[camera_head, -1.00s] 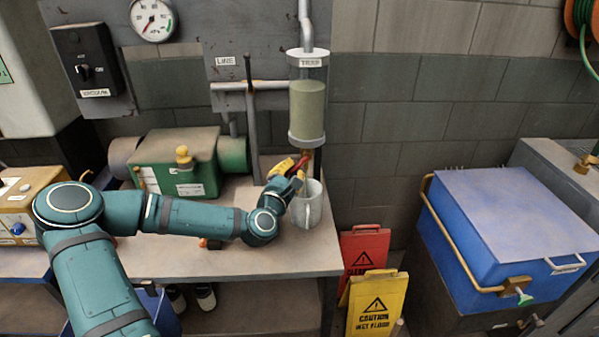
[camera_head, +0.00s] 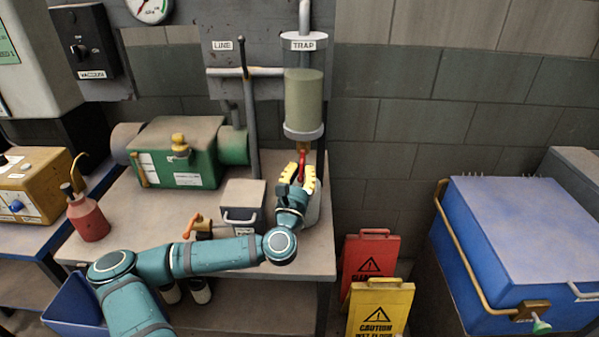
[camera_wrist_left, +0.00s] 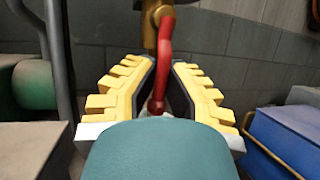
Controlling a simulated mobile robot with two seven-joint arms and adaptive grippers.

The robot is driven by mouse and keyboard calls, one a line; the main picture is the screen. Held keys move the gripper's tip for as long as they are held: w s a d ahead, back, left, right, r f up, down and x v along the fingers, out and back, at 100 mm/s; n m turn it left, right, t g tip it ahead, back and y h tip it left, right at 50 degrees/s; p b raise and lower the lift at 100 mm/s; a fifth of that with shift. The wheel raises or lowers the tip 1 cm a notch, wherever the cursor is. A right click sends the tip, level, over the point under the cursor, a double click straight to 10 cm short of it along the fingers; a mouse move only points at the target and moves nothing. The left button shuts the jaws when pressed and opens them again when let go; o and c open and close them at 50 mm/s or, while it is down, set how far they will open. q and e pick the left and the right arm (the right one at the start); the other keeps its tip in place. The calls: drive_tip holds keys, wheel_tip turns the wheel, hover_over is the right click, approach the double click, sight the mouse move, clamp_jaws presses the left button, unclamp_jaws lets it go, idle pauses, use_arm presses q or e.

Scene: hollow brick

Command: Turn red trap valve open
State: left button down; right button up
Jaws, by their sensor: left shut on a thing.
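The trap (camera_head: 304,103) is a clear cylinder of greenish liquid on the wall board, labelled TRAP. A brass valve with a red handle (camera_head: 302,163) sits under it. In the left wrist view, the red handle (camera_wrist_left: 165,50) curves down from the brass body (camera_wrist_left: 156,12) to between the yellow fingers. My left gripper (camera_head: 297,178) is shut on this handle, with a finger on each side. A pale mug (camera_head: 314,208) stands below, mostly hidden by the gripper. My right gripper is not in view.
On the bench (camera_head: 140,215) stand a green pump (camera_head: 178,150), a grey box (camera_head: 243,205), an orange-handled valve (camera_head: 197,228) and a red bottle (camera_head: 88,217). Warning signs (camera_head: 378,305) and a blue chest (camera_head: 525,240) stand to the right.

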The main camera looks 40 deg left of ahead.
use_arm(q)
drive_tip(key=shift+w+d+n+y, duration=0.15)
drive_tip(key=shift+n+y, duration=0.25)
drive_tip(key=shift+n, duration=0.3)
drive_tip(key=c, duration=1)
unclamp_jaws()
drive_tip(key=v, duration=0.7)
drive_tip(key=shift+s+d, duration=0.1)
drive_tip(key=shift+s, duration=0.2)
